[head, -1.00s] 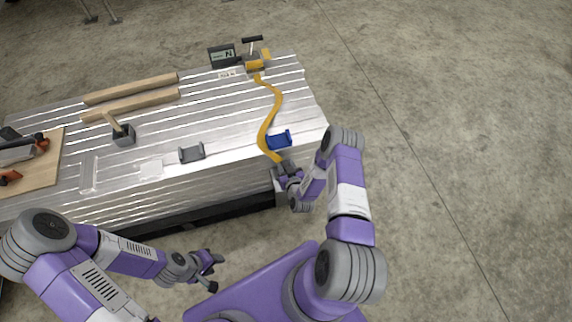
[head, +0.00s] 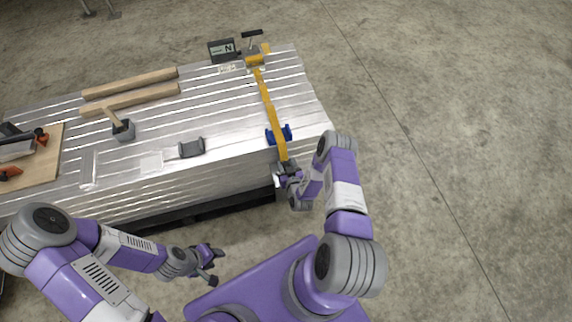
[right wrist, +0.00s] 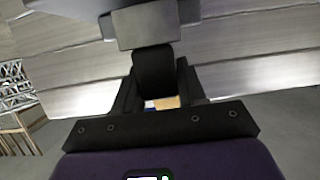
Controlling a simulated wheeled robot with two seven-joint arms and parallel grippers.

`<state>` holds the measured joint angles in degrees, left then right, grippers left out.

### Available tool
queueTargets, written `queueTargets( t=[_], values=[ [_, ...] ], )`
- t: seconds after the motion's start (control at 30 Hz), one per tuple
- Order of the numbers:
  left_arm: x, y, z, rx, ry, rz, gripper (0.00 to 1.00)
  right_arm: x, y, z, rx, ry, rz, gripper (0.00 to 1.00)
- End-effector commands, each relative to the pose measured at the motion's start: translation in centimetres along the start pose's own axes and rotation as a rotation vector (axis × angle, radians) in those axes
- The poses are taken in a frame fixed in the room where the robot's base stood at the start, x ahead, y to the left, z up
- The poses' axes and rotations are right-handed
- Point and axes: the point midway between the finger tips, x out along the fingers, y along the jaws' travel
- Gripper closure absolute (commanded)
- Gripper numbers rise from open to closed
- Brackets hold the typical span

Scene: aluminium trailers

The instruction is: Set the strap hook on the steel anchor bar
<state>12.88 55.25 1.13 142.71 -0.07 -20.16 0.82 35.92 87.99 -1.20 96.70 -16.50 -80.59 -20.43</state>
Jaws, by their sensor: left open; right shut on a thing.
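The yellow strap (head: 266,95) runs nearly straight from the tensioner (head: 254,58) at the far end of the ribbed aluminium bed, across the blue edge piece (head: 286,132), and over the near edge. My right gripper (head: 287,172) is shut on the strap's hook end just outside that edge. The hook is mostly hidden by the fingers. In the right wrist view, a dark piece (right wrist: 153,70) sits between the fingers, below a grey block (right wrist: 145,28). I cannot clearly make out the steel anchor bar, or whether the hook touches it. My left gripper (head: 214,266) is open and empty, away from the trailer.
On the bed lie two wooden beams (head: 130,83), a grey block with a wooden handle (head: 123,130), a grey edge piece (head: 191,148) and a board with tools (head: 40,150). A display (head: 222,50) stands by the tensioner. The floor on the right is clear.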

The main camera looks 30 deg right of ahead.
Motion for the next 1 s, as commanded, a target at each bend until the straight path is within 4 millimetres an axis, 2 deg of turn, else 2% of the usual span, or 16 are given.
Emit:
queueTargets(
  t=[0.13, 0.17, 0.33, 0.67, 0.77, 1.0],
  values=[
    [0.0, 0.0, 0.0, 0.000, 0.000, 0.000, 0.57, 0.0, 0.0, -0.1, 0.000, 0.002, 0.000, 0.96],
    [0.0, 0.0, 0.0, 0.000, 0.000, 0.000, 0.57, 0.0, 0.0, -0.1, 0.000, 0.002, 0.000, 0.57],
    [0.0, 0.0, 0.0, 0.000, 0.000, 0.000, 0.57, 0.0, 0.0, -0.1, 0.000, 0.002, 0.000, 0.31],
    [-0.2, 0.1, 0.0, 0.000, 0.000, 0.000, 0.57, -0.3, 0.0, 0.0, 0.000, -0.001, 0.000, 0.30],
    [-0.7, 0.3, 0.0, 0.000, 0.000, 0.000, 0.57, -1.4, 0.0, -0.1, 0.001, -0.003, 0.000, 0.30],
    [-2.4, 0.9, 0.1, 0.000, 0.000, 0.000, 0.57, -5.5, -0.1, -0.3, 0.001, -0.002, -0.001, 0.30]
  ],
)
